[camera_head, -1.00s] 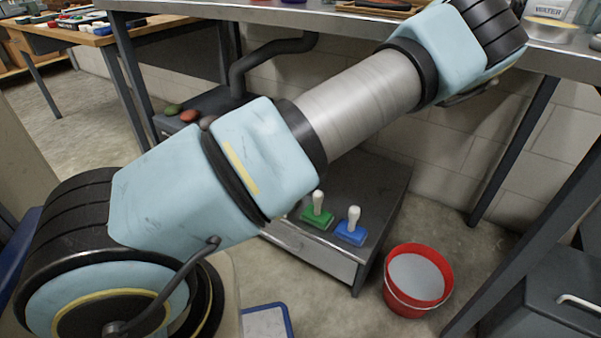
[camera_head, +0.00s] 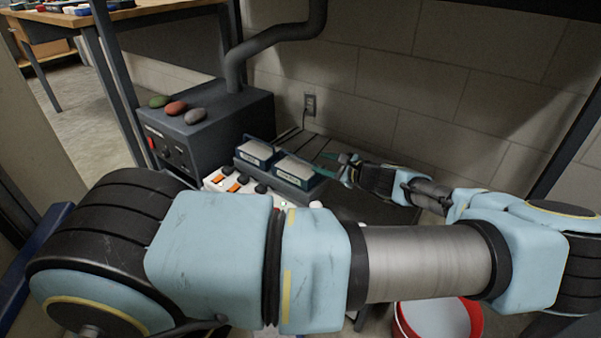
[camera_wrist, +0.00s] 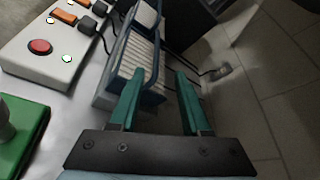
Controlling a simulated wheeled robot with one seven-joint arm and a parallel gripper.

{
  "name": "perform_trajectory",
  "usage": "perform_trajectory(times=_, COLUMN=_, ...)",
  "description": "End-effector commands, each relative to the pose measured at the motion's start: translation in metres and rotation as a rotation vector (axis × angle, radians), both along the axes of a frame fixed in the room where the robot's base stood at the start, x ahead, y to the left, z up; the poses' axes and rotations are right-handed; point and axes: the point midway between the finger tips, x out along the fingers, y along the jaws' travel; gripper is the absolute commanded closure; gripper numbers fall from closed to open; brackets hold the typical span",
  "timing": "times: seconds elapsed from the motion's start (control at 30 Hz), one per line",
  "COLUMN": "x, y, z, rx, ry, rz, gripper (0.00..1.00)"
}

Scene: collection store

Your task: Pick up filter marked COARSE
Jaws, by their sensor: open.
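Two pale filters with blue-grey frames and loop handles sit side by side in a dark holder on the low bench. In the head view one is at the left (camera_head: 256,151) and one at the right (camera_head: 296,170); their labels are too small to read. My gripper (camera_head: 325,164) is open just right of the right filter. In the wrist view the pleated nearer filter (camera_wrist: 143,58) lies ahead and left of my gripper (camera_wrist: 160,72), close to the left teal finger. The other filter (camera_wrist: 148,14) is beyond it. Nothing is visibly held between the fingers.
A white switch box (camera_head: 236,184) with orange switches stands in front of the filters; its red button (camera_wrist: 40,47) shows in the wrist view. A dark machine (camera_head: 200,130) bearing three stones stands left. A green-based stamp (camera_wrist: 22,132) is near. A wall is behind; a red bucket (camera_head: 474,322) is below.

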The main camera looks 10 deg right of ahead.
Motion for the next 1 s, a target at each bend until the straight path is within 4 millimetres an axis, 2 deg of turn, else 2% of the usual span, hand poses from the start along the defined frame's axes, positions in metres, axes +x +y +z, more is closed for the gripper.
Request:
perform_trajectory(times=0.2, x=0.029, y=0.019, z=-0.013, rx=0.001, ry=0.0, rz=0.004, gripper=0.53)
perform_trajectory(times=0.47, x=0.043, y=0.03, z=-0.019, rx=-0.002, ry=0.0, rz=0.005, gripper=0.53)
perform_trajectory(times=0.7, x=0.07, y=0.051, z=-0.03, rx=-0.002, ry=0.0, rz=0.005, gripper=0.53)
perform_trajectory(times=1.0, x=0.075, y=0.053, z=-0.03, rx=-0.002, ry=0.001, rz=0.003, gripper=0.54)
